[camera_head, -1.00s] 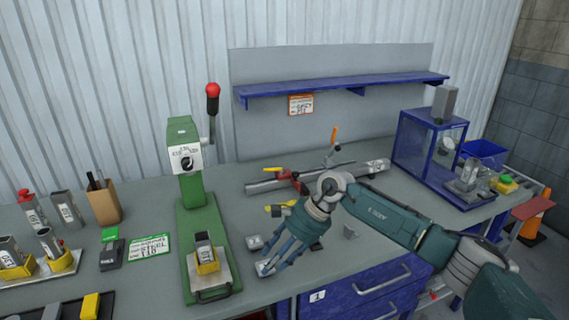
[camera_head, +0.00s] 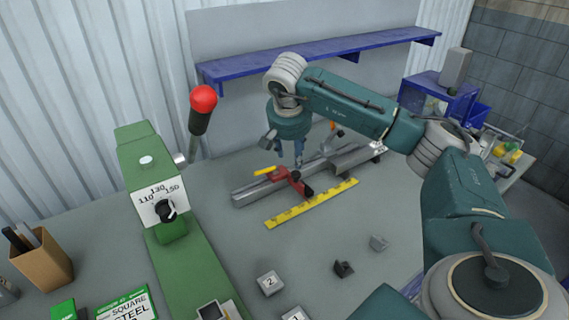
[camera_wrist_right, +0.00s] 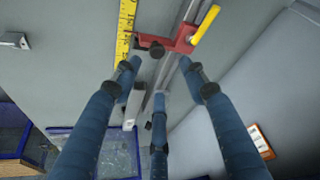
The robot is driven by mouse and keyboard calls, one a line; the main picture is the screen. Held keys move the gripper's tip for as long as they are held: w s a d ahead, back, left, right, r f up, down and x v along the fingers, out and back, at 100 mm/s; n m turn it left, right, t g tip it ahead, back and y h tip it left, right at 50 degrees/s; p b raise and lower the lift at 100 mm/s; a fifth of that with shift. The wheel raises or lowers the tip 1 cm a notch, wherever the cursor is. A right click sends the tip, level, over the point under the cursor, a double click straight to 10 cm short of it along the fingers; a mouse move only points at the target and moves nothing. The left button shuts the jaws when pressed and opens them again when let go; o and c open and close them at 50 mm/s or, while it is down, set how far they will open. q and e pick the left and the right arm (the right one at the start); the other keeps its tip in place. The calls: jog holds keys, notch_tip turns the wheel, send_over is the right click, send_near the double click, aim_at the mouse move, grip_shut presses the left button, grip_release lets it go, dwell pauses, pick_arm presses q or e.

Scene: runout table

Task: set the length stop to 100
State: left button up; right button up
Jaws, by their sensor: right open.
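The red length stop (camera_head: 289,179) sits on a grey rail (camera_head: 250,192) on the bench, its yellow lever (camera_head: 264,171) pointing left in the head view. A yellow ruler (camera_head: 315,203) lies along the front of the rail; its figures are too small to read. In the wrist view the stop (camera_wrist_right: 160,44), lever (camera_wrist_right: 205,24) and ruler (camera_wrist_right: 125,30) show beyond the fingertips. My right gripper (camera_head: 288,160) points down just above and behind the stop, its fingers (camera_wrist_right: 163,78) spread open and empty. Whether a finger touches the stop cannot be told. My left gripper is out of view.
A green press (camera_head: 180,235) with a red-knobbed lever (camera_head: 203,98) stands left. A blue shelf (camera_head: 320,57) hangs behind my right arm. Small blocks, one marked 2 (camera_head: 270,283), lie in front of the ruler. A blue-framed box (camera_head: 440,92) stands at the right.

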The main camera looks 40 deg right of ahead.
aim_at(295, 173)
jog(key=p+x, duration=0.2)
jog(key=x, duration=0.7)
jog(key=shift+s+d+f, duration=0.1)
jog(key=shift+s+f, duration=0.05)
jog(key=shift+f, duration=0.05)
jog(key=shift+d+f+p, duration=0.15)
jog(key=shift+f+p, duration=0.15)
jog(key=shift+f, duration=0.05)
grip_shut()
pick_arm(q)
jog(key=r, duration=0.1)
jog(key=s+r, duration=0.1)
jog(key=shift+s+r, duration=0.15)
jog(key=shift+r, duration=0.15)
